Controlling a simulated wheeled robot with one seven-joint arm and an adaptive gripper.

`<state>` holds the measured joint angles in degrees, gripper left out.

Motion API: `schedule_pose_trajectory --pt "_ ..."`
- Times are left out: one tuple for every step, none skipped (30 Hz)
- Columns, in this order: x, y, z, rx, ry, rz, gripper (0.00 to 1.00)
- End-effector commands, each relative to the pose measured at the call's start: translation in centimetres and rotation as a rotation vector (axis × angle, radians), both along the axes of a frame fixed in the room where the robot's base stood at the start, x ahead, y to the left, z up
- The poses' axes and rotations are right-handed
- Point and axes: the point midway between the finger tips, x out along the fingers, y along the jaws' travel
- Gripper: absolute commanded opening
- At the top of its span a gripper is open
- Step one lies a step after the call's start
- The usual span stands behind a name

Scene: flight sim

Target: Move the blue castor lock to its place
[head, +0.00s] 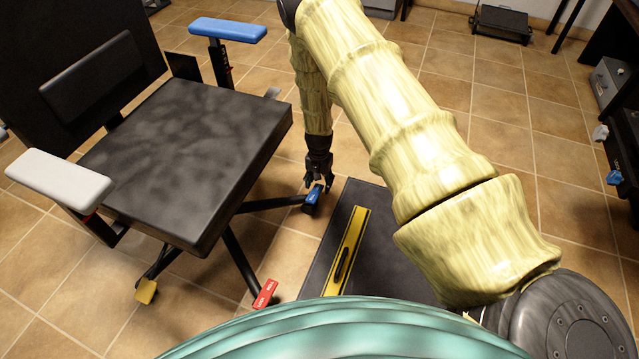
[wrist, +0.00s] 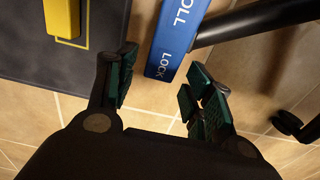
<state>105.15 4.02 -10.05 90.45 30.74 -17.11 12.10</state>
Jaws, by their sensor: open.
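The blue castor lock (head: 312,197) sits at the end of a dark leg of the office chair's base, near the floor. In the wrist view the blue castor lock (wrist: 174,45) shows white lettering, "ROLL" cut off at the top and "LOCK" at its near end. My gripper (head: 318,180) is at the lock from above in the head view. In the wrist view my gripper (wrist: 160,90) is open, with the lock's near end between and just beyond its fingertips. Whether a finger touches it I cannot tell.
The chair seat (head: 190,150) stands left of my arm. A red lock (head: 266,293) and a yellow one (head: 146,291) sit on other legs. A dark mat (head: 335,220) with a yellow bar (head: 347,255) lies right of the blue lock. Tiled floor is free around the chair.

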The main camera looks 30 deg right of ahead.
Motion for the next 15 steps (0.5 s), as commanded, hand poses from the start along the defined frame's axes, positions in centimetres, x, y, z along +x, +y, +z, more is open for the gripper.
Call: schedule_pose_trajectory --pt "0.00 -0.01 0.01 0.000 0.000 0.000 0.52" --pt "-0.01 -0.02 0.02 0.000 0.000 0.000 0.52" --pt "-0.01 -0.02 0.02 0.000 0.000 -0.001 0.52" --pt "-0.02 -0.03 0.02 0.000 0.000 -0.001 0.52" --pt "-0.02 -0.03 0.02 0.000 0.000 -0.001 0.52" --pt "-0.02 -0.03 0.02 0.000 0.000 -0.001 0.46" --pt "-0.03 -0.04 0.02 0.000 0.000 -0.001 0.41" --pt "-0.03 -0.04 0.02 0.000 0.000 -0.001 0.35" --pt "-0.04 -0.05 0.02 0.000 0.000 -0.001 0.28" --pt "-0.04 -0.05 0.02 0.000 0.000 -0.001 0.23" --pt "-0.04 -0.05 0.02 0.000 0.000 -0.001 0.17" --pt "-0.04 -0.05 0.02 0.000 0.000 -0.001 0.10" --pt "-0.04 -0.05 0.02 0.000 0.000 -0.001 0.06" --pt "-0.03 -0.04 0.02 0.000 0.000 -0.001 0.06" --pt "-0.03 -0.04 0.03 0.000 0.000 -0.001 0.06"
